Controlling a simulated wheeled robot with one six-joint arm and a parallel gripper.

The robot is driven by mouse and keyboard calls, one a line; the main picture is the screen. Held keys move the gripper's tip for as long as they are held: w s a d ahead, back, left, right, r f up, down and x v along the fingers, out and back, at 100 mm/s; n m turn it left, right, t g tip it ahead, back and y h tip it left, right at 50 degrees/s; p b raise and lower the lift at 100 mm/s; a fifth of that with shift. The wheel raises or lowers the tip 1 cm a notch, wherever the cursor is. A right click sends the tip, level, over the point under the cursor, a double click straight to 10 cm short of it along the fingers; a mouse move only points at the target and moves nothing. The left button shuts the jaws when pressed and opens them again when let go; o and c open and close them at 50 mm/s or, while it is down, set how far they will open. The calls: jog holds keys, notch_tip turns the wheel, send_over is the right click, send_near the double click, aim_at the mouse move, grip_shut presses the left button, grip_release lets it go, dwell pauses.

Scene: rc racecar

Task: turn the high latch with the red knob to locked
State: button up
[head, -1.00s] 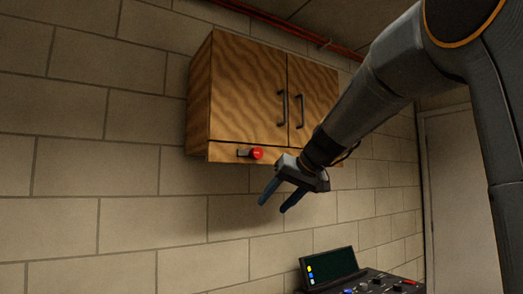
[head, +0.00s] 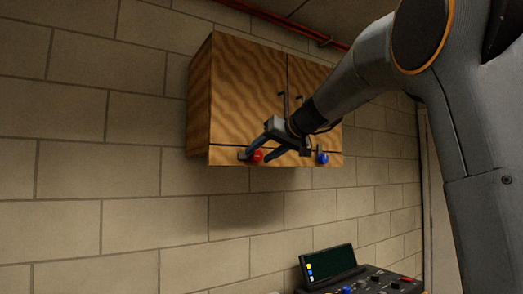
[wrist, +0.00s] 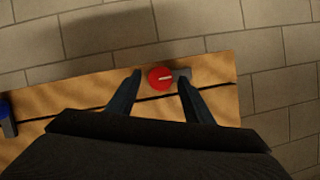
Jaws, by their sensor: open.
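The high latch with the red knob (head: 257,157) is on the lower rail of the wooden wall cabinet (head: 235,90), near its left end. In the wrist view the red knob (wrist: 160,77) lies between my two fingertips, and its dark latch bar (wrist: 182,73) points to the right. My gripper (head: 262,158) is open, its fingers reaching down around the knob. It also shows in the wrist view (wrist: 160,76), one finger on each side of the knob. I cannot tell whether either finger touches it.
A second latch with a blue knob (head: 322,159) sits further right on the same rail. Dark door handles (head: 284,106) are above. A console with a screen (head: 329,262) stands below. The block wall (head: 150,190) under the cabinet is clear.

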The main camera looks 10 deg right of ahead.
jog(key=shift+w, duration=0.1)
jog(key=c, duration=1)
jog(key=shift+f, duration=0.1)
jog(key=shift+c, duration=0.2)
